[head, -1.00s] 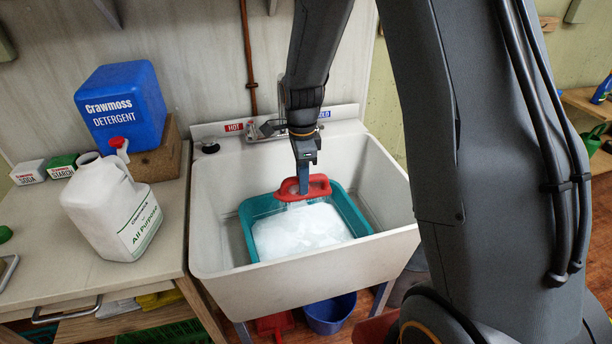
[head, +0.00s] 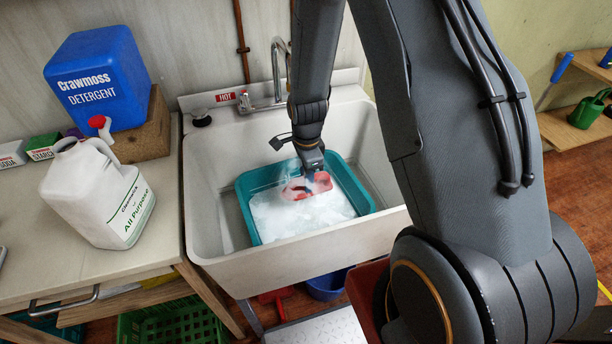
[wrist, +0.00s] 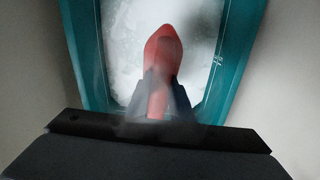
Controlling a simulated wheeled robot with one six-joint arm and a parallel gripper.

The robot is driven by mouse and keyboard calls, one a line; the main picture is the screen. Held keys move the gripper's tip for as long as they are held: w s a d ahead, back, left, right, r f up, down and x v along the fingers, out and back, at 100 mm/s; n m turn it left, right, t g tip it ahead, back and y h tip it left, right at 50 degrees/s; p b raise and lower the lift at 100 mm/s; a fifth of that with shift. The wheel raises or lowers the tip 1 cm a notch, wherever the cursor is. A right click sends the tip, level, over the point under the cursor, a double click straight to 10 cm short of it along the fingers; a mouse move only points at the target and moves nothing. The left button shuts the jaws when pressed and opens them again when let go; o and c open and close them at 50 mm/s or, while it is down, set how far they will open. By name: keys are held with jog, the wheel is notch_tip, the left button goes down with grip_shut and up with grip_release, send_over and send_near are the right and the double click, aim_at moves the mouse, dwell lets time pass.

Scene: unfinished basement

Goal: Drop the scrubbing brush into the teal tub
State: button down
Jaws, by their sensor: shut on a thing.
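The teal tub (head: 246,196) sits inside the white sink and holds white suds; its wall also shows in the wrist view (wrist: 236,62). My gripper (head: 308,183) is low over the tub. It is shut on the red scrubbing brush (head: 322,182), which is at the suds, partly veiled by white foam or haze. In the wrist view the brush (wrist: 164,48) points away from me between the two fingers, inside the tub's outline. Its bristles are hidden. I cannot tell how deep the brush is.
The white sink (head: 210,240) surrounds the tub, with a tap (head: 277,65) behind. On the left bench stand a white jug (head: 97,195) and a blue detergent container (head: 97,75). A blue bucket (head: 326,287) and a green crate (head: 170,325) are below.

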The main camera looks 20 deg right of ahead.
jog(key=shift+f+b, duration=0.35)
jog(key=shift+f, duration=0.45)
jog(key=c, duration=1.5)
grip_release()
jog(key=shift+r, duration=0.2)
notch_tip(320, 180, up, 7)
jog(key=shift+f+b, duration=0.1)
jog(key=shift+b, duration=0.55)
jog(key=shift+r, duration=0.35)
